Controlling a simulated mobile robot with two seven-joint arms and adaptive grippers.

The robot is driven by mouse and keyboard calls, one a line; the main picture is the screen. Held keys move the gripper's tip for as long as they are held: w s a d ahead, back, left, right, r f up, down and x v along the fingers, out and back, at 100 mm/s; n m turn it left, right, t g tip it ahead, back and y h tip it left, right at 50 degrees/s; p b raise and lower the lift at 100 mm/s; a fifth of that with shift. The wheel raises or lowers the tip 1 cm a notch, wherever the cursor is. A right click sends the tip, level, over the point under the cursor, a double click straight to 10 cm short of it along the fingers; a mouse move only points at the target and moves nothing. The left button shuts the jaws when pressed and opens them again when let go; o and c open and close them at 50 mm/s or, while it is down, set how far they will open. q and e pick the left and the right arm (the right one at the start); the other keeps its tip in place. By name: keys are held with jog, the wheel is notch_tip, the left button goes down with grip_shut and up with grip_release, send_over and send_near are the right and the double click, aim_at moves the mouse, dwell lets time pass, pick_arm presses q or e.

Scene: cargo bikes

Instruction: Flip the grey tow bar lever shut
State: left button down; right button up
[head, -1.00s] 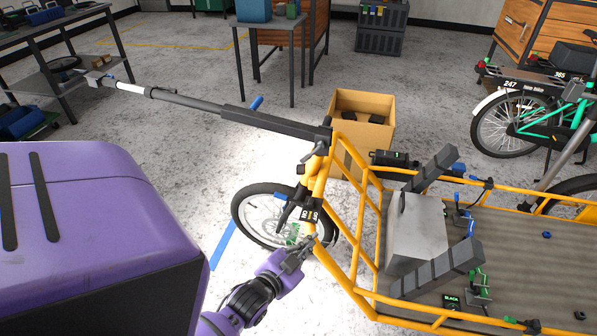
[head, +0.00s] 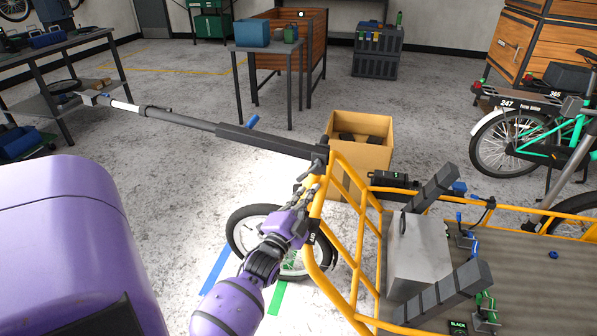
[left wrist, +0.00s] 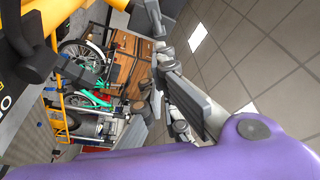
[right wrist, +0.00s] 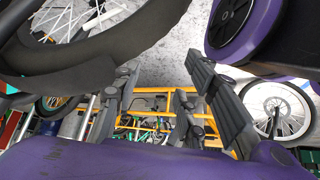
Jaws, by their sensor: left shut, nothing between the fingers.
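The long dark grey tow bar (head: 262,140) runs from the far left to the front of the yellow cargo bike frame (head: 361,234). A blue handle (head: 252,121) sticks up from the bar. I cannot clearly single out a grey lever; the hitch at the bar's right end (head: 319,154) is partly hidden by grey finger parts. My left gripper (head: 309,191) is shut and empty just below that hitch, close to the yellow tube; I cannot tell if it touches. Its fingers also show in the left wrist view (left wrist: 176,85). My right gripper (right wrist: 160,105) is open and empty.
A cardboard box (head: 360,178) stands behind the hitch. The front wheel (head: 243,228) is below my left gripper. A grey block (head: 417,258) sits on the cargo bed. A green bike (head: 530,140) stands at the right.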

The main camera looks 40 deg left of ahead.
aim_at(303, 179)
pick_arm(q)
jog(key=w+a, duration=0.1)
jog(key=w+a+f, duration=0.1)
jog(key=w+a, duration=0.1)
jog(key=shift+w+a+b, duration=0.3)
jog(key=a+f, duration=0.1)
jog(key=a+f+b, duration=0.1)
jog(key=a, duration=0.1)
dwell(0.3)
